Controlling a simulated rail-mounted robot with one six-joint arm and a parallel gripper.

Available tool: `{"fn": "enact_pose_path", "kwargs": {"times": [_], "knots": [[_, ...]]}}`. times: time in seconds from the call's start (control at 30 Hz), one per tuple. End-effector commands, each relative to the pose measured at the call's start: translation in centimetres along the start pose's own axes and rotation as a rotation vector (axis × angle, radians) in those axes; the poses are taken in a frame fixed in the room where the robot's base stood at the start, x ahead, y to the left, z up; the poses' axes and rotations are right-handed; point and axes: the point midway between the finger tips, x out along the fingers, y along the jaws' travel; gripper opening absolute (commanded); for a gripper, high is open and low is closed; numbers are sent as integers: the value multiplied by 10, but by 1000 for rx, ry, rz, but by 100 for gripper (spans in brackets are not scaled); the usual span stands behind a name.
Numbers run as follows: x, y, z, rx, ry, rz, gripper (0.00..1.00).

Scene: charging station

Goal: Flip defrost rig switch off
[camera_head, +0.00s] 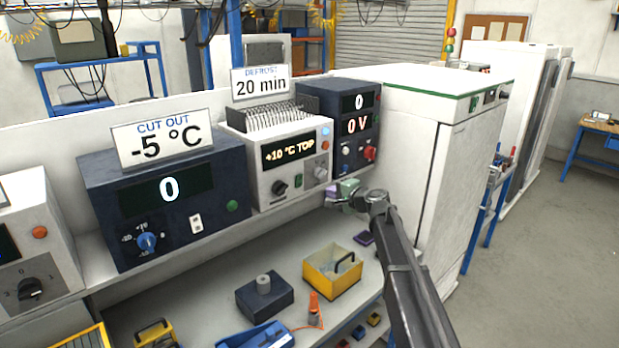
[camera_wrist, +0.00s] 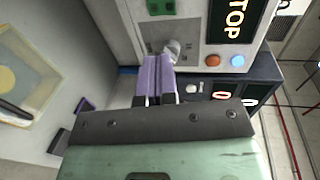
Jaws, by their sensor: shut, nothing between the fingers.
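The defrost rig (camera_head: 282,158) is a white box with a lit "+10 °C TOP" display (camera_head: 290,151), under a sign (camera_head: 260,84) reading "DEFROST 20 min". A silver toggle switch (camera_head: 321,172) sits low on the right of its front panel; it also shows in the wrist view (camera_wrist: 172,48). My gripper (camera_head: 332,190) is in front of the panel's lower right, just below the switch. In the wrist view its purple fingers (camera_wrist: 159,62) are together and empty, with their tips right by the switch. I cannot tell whether they touch it, or which way it is thrown.
A dark blue unit (camera_head: 340,112) showing "0 V" stands right of the rig, and a "CUT OUT -5 °C" sign (camera_head: 161,139) tops another dark unit (camera_head: 170,190) on the left. A yellow bin (camera_head: 330,281) and small tools lie on the bench below. A white cabinet (camera_head: 400,140) stands right.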

Motion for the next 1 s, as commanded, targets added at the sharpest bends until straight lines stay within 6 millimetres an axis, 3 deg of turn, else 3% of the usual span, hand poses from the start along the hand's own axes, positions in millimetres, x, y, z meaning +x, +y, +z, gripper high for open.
{"fn": "enact_pose_path", "kwargs": {"times": [0.23, 0.6, 0.7, 1.0], "knots": [[23, 2, -2, -1, 1, -1, 0], [103, 2, -2, -1, 0, -1, 0], [120, -7, -2, -1, 0, -1, 0], [138, -13, -1, -1, 2, -1, 0]]}}
